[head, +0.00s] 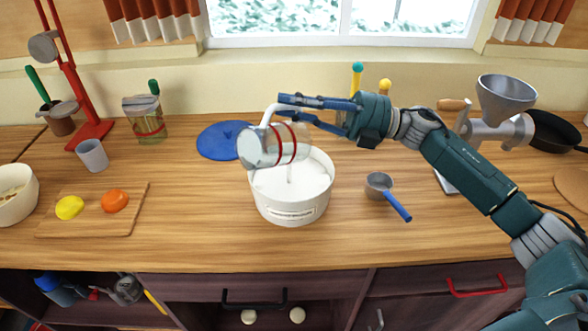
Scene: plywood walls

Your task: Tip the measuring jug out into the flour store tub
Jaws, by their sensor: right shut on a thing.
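The measuring jug (262,146) is clear with red bands and a white handle. It is tilted on its side above the flour store tub, its mouth to the left. My right gripper (282,108) is shut on the jug at its white handle. The flour store tub (290,212) is a white round tub with a label on its front, standing open on the counter. White contents show inside it, and a thin pale streak shows just under the jug. I cannot tell how much is left in the jug. My left gripper is not in view.
A blue lid (222,141) lies behind the tub to the left. A metal scoop with a blue handle (380,184) lies to the right. A grinder (495,130) stands at right.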

